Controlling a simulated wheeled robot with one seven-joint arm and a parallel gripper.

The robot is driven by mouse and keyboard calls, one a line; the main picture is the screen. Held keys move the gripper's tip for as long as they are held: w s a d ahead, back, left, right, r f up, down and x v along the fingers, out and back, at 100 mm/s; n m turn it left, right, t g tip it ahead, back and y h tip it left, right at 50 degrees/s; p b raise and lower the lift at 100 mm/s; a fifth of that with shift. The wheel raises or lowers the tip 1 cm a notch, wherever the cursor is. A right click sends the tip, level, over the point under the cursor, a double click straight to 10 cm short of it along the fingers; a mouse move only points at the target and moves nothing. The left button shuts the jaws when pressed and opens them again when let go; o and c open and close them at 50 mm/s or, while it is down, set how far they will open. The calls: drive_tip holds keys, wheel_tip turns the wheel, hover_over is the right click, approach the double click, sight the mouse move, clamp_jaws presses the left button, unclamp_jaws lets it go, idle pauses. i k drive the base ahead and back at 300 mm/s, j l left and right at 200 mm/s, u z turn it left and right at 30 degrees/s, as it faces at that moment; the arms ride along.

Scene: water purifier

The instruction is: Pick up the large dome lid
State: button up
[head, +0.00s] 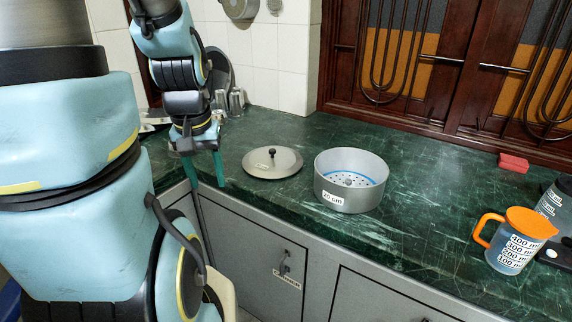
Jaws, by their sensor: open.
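The large dome lid (272,163) is a round grey metal lid with a small dark knob on top. It lies flat, knob up, on the green marble counter. My gripper (205,175) points down to the left of the lid, near the counter's front edge. Its two green fingers are spread apart with nothing between them. The gripper and the lid are apart in the picture; the exact distance between them cannot be told.
A measuring jug (512,245) with orange top and a red block (513,162) are farther right. Glasses (237,102) stand behind my gripper by the tiled wall. The counter (420,190) is clear between pot and jug.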

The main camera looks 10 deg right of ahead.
sight(271, 162)
drive_tip(key=k+l+u, duration=0.15)
drive_tip(key=l+u, duration=0.25)
drive_tip(key=k+l+u, duration=0.2)
drive_tip(key=u, duration=0.2)
drive_tip(key=k+l+u, duration=0.4)
drive_tip(key=i+j, duration=0.1)
